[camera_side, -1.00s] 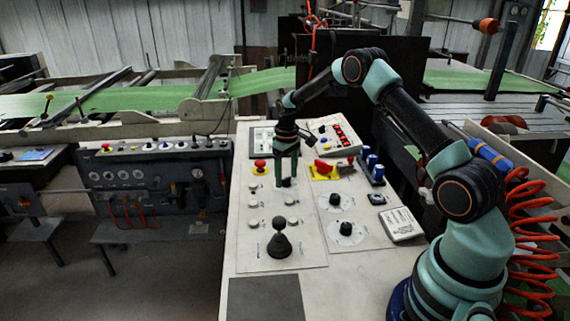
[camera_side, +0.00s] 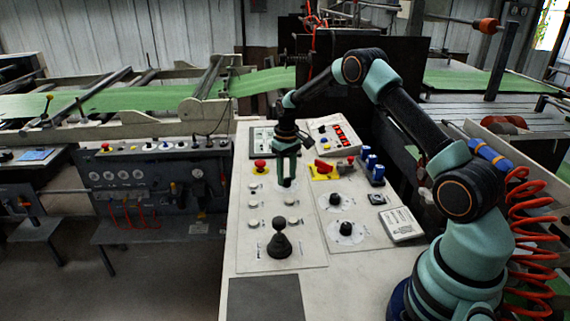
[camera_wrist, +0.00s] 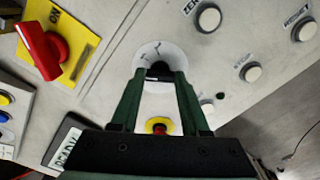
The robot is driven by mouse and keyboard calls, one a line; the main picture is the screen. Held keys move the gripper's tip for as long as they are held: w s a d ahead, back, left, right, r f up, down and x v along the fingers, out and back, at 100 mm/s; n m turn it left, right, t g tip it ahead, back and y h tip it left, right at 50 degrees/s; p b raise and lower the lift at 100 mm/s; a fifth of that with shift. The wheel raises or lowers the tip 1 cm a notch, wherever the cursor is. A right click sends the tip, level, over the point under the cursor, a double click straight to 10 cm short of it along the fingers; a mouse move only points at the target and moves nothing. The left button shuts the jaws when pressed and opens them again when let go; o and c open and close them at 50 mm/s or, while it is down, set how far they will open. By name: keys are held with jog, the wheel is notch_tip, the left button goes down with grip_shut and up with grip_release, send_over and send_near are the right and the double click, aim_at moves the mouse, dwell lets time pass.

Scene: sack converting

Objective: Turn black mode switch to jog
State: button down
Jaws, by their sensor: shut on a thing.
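The black mode switch (camera_wrist: 158,71) is a small black knob on a round white dial with dark marks, seen in the wrist view. In the side view the switch (camera_side: 287,183) shows as a dark spot at the fingertips, on the left panel of the pale console. My gripper (camera_wrist: 159,78) points down at it, with its two green fingers shut on the knob from both sides. The gripper (camera_side: 288,180) also shows in the side view. The fingers hide part of the knob, and I cannot read the dial's labels or which position it points to.
A red rotary switch on a yellow plate (camera_side: 323,168) is right of the gripper. A red mushroom button (camera_side: 260,165) stands behind left. White push buttons (camera_side: 253,220) flank the switch. A black joystick (camera_side: 279,242) stands in front. Two black knobs (camera_side: 345,229) are right.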

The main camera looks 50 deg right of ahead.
aim_at(286, 178)
jog(key=m, duration=0.7)
jog(key=shift+w+r, duration=0.1)
dwell(0.5)
jog(key=shift+c, duration=1.9)
grip_release()
notch_tip(286, 178, up, 12)
jog(key=shift+r, duration=0.1)
